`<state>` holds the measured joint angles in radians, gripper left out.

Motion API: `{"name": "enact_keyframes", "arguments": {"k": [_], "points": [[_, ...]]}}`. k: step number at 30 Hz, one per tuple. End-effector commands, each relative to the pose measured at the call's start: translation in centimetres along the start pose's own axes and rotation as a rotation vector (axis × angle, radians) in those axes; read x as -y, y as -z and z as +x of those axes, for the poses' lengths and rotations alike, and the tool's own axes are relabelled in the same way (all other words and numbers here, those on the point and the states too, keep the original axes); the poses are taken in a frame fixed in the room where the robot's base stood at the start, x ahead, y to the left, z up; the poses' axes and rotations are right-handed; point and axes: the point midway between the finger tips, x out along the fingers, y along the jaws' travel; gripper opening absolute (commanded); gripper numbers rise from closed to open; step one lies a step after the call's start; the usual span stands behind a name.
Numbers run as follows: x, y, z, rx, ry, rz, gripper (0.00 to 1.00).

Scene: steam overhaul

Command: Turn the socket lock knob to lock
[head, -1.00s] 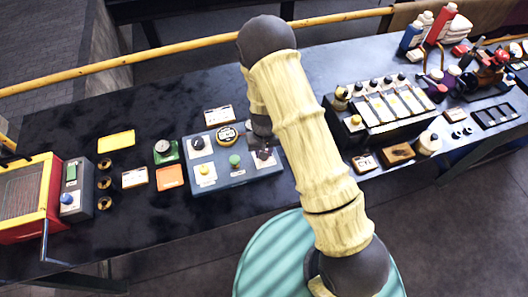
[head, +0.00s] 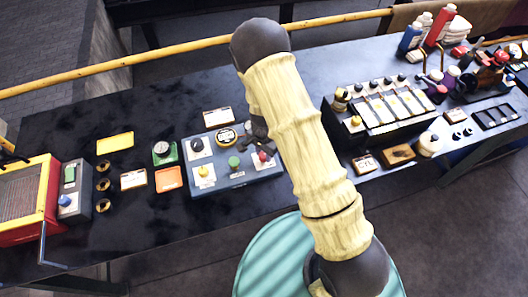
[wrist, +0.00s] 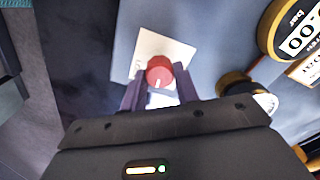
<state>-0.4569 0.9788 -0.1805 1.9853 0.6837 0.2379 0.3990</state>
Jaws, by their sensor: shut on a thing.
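A round red knob (wrist: 159,69) with a white pointer mark sits on a pale label plate (wrist: 150,48) in the wrist view. The label text is not readable. The pointer mark points toward the bottom of that view. In the head view the red knob (head: 263,156) is at the right end of a blue-grey control box (head: 235,180). My gripper (wrist: 159,77) has one purple finger on each side of the knob and is shut on it. In the head view my gripper (head: 260,142) is partly hidden by the arm.
The box also carries a yellow knob (head: 203,171), a green button (head: 234,161), a dark knob (head: 196,145) and a round gauge (head: 226,136). A rack of panels (head: 385,103) stands to the right. A red-yellow machine (head: 30,195) stands far left.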

Motion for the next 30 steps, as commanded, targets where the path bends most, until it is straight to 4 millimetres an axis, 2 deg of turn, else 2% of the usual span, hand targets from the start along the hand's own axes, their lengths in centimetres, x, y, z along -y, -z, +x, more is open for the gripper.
{"name": "enact_keyframes", "arguments": {"k": [9, 22, 23, 25, 26, 30], "points": [[0.11, 0.00, -0.09, -0.001, 0.003, 0.111, 0.08], [0.14, 0.00, -0.09, -0.001, 0.003, 0.122, 0.08], [0.14, 0.00, -0.09, -0.001, 0.003, 0.122, 0.34], [0.13, 0.00, -0.08, -0.001, 0.003, 0.121, 0.48], [0.12, 0.00, -0.08, -0.001, 0.003, 0.121, 0.52], [0.08, 0.00, -0.05, 0.000, 0.002, 0.121, 0.52]]}}
